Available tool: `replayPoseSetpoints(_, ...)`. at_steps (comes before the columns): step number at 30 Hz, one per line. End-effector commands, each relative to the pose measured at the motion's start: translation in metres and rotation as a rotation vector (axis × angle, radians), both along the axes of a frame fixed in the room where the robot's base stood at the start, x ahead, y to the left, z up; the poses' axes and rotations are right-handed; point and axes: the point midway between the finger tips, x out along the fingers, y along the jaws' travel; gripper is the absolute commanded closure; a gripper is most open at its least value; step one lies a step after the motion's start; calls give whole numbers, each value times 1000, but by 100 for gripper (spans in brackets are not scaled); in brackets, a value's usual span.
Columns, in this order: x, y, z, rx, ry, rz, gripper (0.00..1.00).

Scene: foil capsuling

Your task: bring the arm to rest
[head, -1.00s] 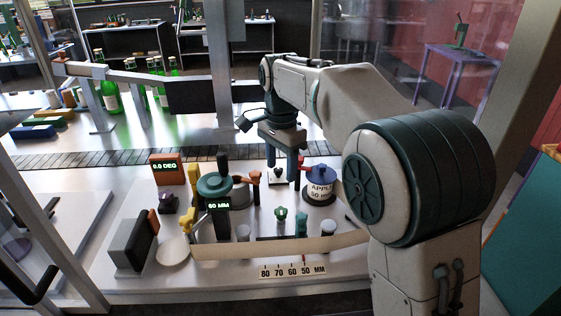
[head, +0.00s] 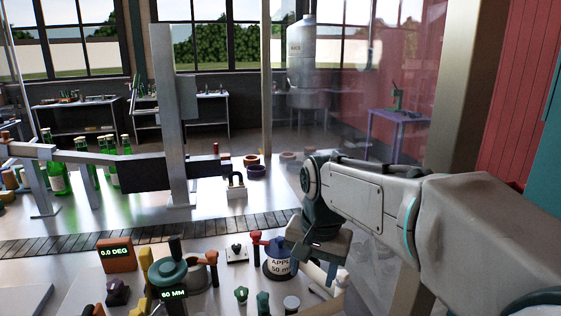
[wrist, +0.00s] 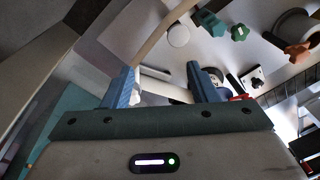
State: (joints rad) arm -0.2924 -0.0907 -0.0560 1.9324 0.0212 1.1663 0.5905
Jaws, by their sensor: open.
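My arm reaches in from the right side of the head view, its forearm stretched toward the middle. My gripper (head: 322,272) hangs at the arm's end, at the right end of the bench station, beside the drum marked APPLY (head: 279,265); its fingertips are hard to make out there. In the wrist view my gripper (wrist: 163,84) shows two blue fingers spread wide apart. I see nothing clamped between them. A pale bar and a curved cream strip (wrist: 155,38) show beyond the fingers.
An orange 0.0 DEG display (head: 117,256) and a green-topped 60 MM device (head: 167,272) stand left of the drum. A conveyor (head: 60,243) runs behind them. Green bottles (head: 57,175) stand far left. A clear panel and post (head: 425,150) rise behind my arm.

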Motion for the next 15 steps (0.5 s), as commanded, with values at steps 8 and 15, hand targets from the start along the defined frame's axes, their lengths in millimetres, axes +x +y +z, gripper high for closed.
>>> replayPoseSetpoints(8, -86, -67, -37, -57, -103, 209, 47)
replayPoseSetpoints(15, -132, -89, -68, -114, -148, 332, 47)
